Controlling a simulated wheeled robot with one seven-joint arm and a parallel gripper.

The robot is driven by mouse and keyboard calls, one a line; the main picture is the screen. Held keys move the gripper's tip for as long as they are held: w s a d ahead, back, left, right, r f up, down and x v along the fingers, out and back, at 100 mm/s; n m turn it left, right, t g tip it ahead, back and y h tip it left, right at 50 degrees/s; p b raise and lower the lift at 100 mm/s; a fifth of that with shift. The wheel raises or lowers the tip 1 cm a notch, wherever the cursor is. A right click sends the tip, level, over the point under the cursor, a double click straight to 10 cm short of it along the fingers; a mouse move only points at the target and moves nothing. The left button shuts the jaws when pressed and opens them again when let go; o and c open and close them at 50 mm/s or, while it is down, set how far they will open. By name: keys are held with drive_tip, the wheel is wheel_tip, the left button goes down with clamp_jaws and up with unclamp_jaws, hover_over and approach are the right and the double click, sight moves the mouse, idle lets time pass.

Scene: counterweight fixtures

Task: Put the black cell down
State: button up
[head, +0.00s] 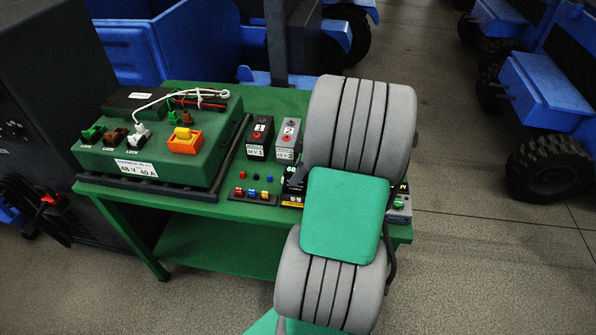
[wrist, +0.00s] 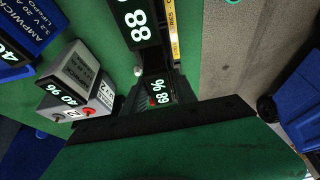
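My gripper (wrist: 158,96) appears shut on a dark cell (wrist: 155,88), whose lit display reads about 68 % beside a red terminal. The cell is just beyond the dark bar across the wrist view. The green table (head: 230,207) lies beneath. A black unit with a large lit 88 display (wrist: 138,22) and a yellow strip is close beyond the held cell.
A dark cell marked 1 (head: 259,140) and a grey cell marked 2 (head: 288,140) stand side by side; the grey one also shows in the wrist view (wrist: 78,80). A green charger (head: 150,165) fills the table's left. Small coloured parts (head: 252,192) lie near its front edge.

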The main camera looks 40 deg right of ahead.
drive_tip(key=o, duration=0.3)
drive_tip(key=shift+r, duration=0.1)
drive_tip(key=v, duration=1.2)
drive_tip(key=w+a+m+h, duration=0.1)
drive_tip(key=w+a+m, duration=0.3)
drive_tip(key=a, duration=1.3)
drive_tip(key=s+a+f+m+h, duration=0.1)
drive_tip(key=s+a, duration=0.2)
drive_tip(key=a, duration=0.3)
drive_tip(key=s+a+f+m, duration=0.1)
drive_tip(key=s+a+m, duration=0.1)
drive_tip(key=a, duration=0.5)
drive_tip(key=shift+s+f+h+p, duration=0.25)
drive_tip(key=shift+s+h+p, duration=0.1)
drive_tip(key=shift+h, duration=0.05)
drive_tip(key=shift+a, duration=0.15)
drive_tip(key=shift+c, duration=0.5)
